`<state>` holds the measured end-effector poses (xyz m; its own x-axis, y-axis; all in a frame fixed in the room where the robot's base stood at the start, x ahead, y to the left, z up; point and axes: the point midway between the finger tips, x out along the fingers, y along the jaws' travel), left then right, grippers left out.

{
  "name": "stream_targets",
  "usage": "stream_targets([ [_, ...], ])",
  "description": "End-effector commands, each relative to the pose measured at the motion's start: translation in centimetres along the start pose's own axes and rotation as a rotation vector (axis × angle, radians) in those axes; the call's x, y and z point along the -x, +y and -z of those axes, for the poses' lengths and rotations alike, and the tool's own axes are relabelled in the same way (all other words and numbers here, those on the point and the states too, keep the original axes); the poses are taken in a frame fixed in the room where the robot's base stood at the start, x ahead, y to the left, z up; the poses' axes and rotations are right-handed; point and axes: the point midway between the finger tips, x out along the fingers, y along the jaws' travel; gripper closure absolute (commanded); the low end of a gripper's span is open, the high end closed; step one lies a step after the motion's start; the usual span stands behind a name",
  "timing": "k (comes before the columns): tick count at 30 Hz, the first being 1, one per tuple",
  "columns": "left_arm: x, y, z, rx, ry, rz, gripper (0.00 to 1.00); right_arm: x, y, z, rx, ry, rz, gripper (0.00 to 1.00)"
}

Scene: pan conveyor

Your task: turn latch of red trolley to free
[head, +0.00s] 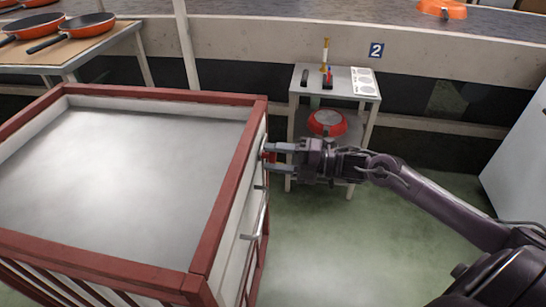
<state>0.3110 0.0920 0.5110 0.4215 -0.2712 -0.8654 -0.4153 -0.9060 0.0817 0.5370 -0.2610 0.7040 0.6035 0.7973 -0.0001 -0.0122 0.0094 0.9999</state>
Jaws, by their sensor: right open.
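The red trolley (100,264) stands at the left, with a red frame rim around a bare, pale top. A small red latch piece (268,155) shows on its right side, near the far corner. My right gripper (276,157) reaches in from the right. Its two fingers are apart, one above the other in the picture, with their tips at the trolley's side around the red piece. I cannot tell whether they touch it. The latch's exact turn is too small to read. My left gripper is not in view.
A metal handle (254,222) sticks out from the trolley's right side, below the latch. A small table (345,90) with a red pan (327,122) on its lower shelf stands behind my gripper. Green floor (330,250) is clear at the front.

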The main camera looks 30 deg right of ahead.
Motion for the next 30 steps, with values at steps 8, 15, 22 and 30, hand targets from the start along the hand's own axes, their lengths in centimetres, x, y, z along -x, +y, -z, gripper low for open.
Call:
stream_targets([
  [8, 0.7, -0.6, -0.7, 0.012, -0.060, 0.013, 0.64, 4.0, -0.1, 0.1, -0.004, 0.000, 0.006, 0.51],
  [15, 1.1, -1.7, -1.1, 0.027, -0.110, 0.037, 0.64, 6.6, 0.0, 0.1, -0.002, 0.001, 0.003, 0.51],
  [22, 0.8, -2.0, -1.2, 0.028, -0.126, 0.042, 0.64, 7.2, -0.1, 0.1, -0.001, 0.002, 0.001, 0.51],
  [30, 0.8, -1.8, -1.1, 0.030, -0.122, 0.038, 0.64, 7.1, -0.1, 0.1, -0.001, 0.002, 0.002, 0.51],
])
